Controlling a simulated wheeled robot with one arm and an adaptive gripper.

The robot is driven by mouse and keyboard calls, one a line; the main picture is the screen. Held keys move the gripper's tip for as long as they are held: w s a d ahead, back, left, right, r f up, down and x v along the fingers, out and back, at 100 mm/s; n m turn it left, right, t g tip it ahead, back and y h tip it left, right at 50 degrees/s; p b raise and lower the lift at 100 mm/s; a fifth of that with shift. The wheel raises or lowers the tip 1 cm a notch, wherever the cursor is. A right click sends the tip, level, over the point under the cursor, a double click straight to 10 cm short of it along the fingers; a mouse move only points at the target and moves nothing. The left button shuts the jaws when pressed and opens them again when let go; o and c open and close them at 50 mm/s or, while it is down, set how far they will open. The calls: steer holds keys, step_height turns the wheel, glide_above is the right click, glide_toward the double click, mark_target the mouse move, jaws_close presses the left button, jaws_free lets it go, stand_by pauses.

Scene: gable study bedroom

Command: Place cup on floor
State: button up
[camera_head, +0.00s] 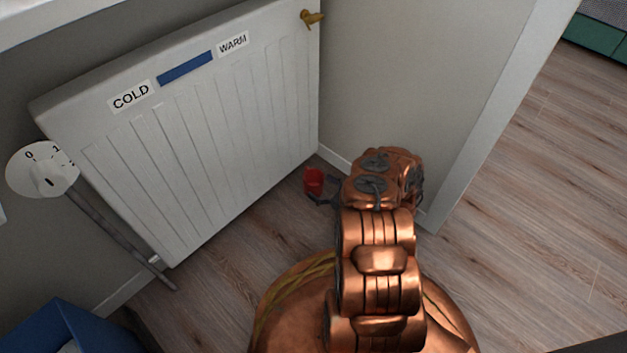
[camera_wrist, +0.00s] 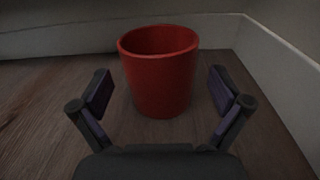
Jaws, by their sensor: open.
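A red cup (camera_wrist: 160,80) stands upright on the wooden floor (camera_wrist: 60,110) in the wrist view. In the head view the cup (camera_head: 314,181) is small, near the corner below the radiator's right end. My gripper (camera_wrist: 162,92) is open, with one finger on each side of the cup. Gaps show between both fingers and the cup wall. In the head view my gripper (camera_head: 322,196) is low by the cup and partly hidden by my own arm. The cup looks empty, though its inside is dark.
A white radiator (camera_head: 200,130) with COLD and WARM labels stands behind the cup. A wall with a white skirting board (camera_wrist: 285,85) lies close on the right. A blue bin (camera_head: 75,330) is at the lower left. Open floor (camera_head: 540,200) extends beyond the wall end.

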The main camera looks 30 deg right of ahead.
steer(key=v, duration=0.8)
steer(key=shift+s, duration=0.15)
